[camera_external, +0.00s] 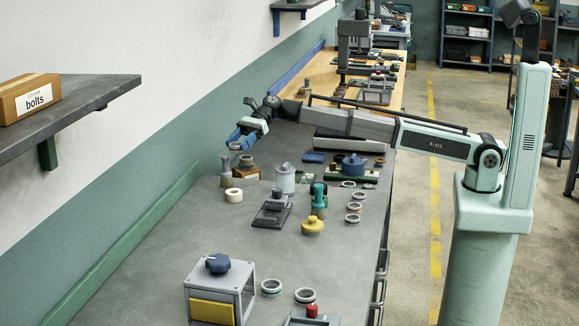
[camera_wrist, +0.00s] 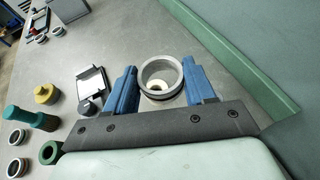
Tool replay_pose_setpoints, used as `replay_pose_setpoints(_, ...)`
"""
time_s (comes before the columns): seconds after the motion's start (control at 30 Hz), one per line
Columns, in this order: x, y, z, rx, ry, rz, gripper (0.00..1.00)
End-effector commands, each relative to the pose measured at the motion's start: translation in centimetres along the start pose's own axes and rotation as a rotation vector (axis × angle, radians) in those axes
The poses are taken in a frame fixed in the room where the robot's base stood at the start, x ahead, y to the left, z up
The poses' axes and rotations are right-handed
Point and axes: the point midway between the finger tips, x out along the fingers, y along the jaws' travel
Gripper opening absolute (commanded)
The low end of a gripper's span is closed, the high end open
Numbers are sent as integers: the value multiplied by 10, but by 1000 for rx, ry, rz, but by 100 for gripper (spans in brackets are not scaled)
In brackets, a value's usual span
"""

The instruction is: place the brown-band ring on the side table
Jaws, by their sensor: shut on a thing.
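My gripper (camera_external: 245,138) is up over the far left part of the grey bench, near the wall. In the wrist view its blue fingers (camera_wrist: 155,88) are shut on a grey ring (camera_wrist: 160,68) with a dark band around its lower part. The ring also shows small under the fingers in the outside view (camera_external: 237,146). It is held above the bench; a cream ring (camera_wrist: 158,85) shows through its hole. The band's exact colour is hard to tell. I cannot tell which surface is the side table.
Several loose rings (camera_external: 354,207) lie along the right edge. A wall shelf (camera_external: 75,92) with a bolts box (camera_external: 26,98) is at left. A wooden bench (camera_external: 320,72) stands behind.

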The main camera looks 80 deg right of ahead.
Motion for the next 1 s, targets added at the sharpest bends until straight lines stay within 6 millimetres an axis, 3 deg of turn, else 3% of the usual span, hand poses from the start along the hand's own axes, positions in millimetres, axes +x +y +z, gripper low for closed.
replay_pose_setpoints(0.03, -19, -15, -8, 10, -1, -23, 20)
replay_pose_setpoints(0.2, -73, -53, -30, 36, -1, -86, 20)
replay_pose_setpoints(0.5, -176, -108, -73, 82, -3, -198, 20)
replay_pose_setpoints(0.8, -279, -145, -116, 126, -3, -303, 20)
replay_pose_setpoints(1.0, -325, -157, -135, 145, -4, -349, 20)
